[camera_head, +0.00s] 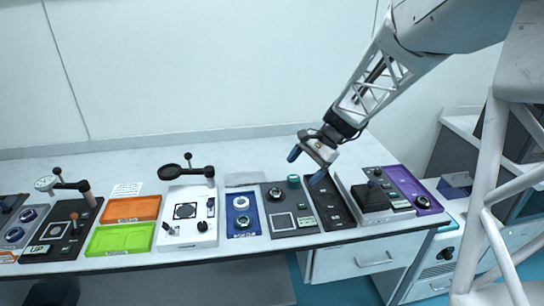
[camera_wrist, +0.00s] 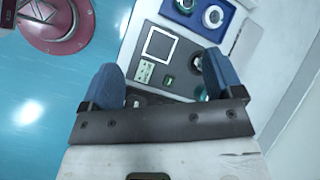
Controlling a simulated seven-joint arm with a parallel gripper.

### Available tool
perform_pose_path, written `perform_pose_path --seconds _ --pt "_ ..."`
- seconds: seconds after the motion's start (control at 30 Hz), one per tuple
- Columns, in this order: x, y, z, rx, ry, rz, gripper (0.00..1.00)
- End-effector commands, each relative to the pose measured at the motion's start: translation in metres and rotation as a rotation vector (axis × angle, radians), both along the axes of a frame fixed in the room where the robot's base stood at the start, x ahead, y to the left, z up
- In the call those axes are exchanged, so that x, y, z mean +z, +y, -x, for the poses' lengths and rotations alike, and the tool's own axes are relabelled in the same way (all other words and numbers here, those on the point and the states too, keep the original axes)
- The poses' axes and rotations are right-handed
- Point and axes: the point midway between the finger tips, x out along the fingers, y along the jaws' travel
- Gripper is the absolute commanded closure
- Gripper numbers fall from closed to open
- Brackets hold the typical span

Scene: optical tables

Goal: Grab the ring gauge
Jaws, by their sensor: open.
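Several ring-shaped pieces are in view, and I cannot tell for sure which is the ring gauge. A silver-rimmed ring (camera_head: 275,194) sits at the back of a dark grey panel (camera_head: 268,228), with a teal round piece (camera_head: 293,181) beside it. Two more rings lie in a blue tray (camera_head: 231,216); one of these rings (camera_wrist: 213,16) shows in the wrist view. My gripper (camera_head: 306,165) is open and empty, above and to the right of the dark panel. In the wrist view its blue fingers (camera_wrist: 160,62) straddle the panel, and the right finger hides part of it.
A black box-shaped device (camera_head: 370,197) and a purple tray (camera_head: 413,187) stand right of the panel. A white panel with a black stand (camera_head: 187,172) and orange (camera_head: 131,208) and green (camera_head: 120,239) trays lie left. The wall is behind the bench.

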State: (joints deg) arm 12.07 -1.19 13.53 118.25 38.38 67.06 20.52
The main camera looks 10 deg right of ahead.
Motion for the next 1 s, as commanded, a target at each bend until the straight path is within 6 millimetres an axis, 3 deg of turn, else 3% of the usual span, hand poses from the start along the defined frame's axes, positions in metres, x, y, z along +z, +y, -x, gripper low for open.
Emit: perform_pose_path --seconds 0.57,1.0 --pt "-0.081 -0.046 -0.112 -0.299 0.205 -0.257 0.14" --pt "-0.160 -0.093 -0.184 -0.516 0.352 -0.457 0.14"
